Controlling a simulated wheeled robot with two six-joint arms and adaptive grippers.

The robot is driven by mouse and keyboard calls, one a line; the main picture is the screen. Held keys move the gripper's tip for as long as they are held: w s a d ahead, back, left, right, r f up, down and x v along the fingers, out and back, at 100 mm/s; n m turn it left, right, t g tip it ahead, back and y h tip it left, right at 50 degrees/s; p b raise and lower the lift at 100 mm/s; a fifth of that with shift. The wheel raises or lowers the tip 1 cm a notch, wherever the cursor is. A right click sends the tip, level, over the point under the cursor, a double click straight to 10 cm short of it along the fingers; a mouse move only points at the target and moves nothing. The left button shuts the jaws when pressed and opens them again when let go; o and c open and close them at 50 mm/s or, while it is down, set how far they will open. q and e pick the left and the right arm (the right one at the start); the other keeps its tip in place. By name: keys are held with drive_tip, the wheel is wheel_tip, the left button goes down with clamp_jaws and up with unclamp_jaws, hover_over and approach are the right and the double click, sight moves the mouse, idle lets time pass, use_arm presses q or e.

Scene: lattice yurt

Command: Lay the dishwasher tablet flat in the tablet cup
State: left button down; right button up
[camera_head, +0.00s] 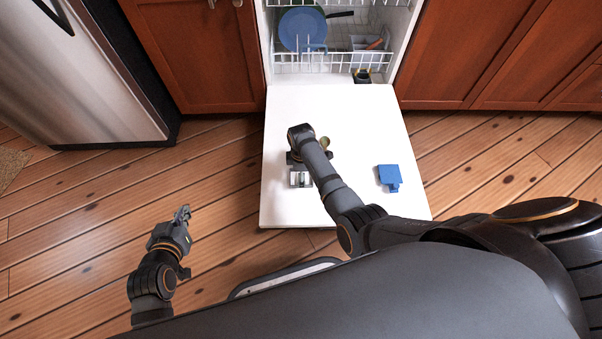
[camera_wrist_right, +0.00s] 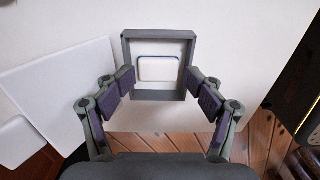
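The tablet cup (camera_head: 300,179), a small grey square frame, lies on the open white dishwasher door (camera_head: 285,212). In the right wrist view the cup (camera_wrist_right: 159,36) shows from above, with a white, dark-blue-edged rectangle (camera_wrist_right: 158,69) inside its walls. This looks like the tablet lying flat. My right gripper (camera_wrist_right: 160,84) is open, its fingers spread at the two sides of the cup, with nothing held between them. Whether the fingers touch the walls I cannot tell. My left gripper (camera_head: 182,214) is over the wooden floor, left of the door; its finger opening is unclear.
A blue flap-like piece (camera_head: 388,176) is on the door at the right. A small yellowish round thing (camera_head: 325,142) shows beside my right arm. The lower rack (camera_head: 330,66) holds a blue plate (camera_head: 302,29). A steel fridge (camera_head: 75,75) stands left; the floor between is clear.

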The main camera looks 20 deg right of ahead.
drive_tip(key=shift+r, duration=0.15)
drive_tip(key=shift+w+r, duration=0.1)
drive_tip(key=shift+r, duration=0.25)
wheel_tip(320, 180, up, 11)
idle(0.8)
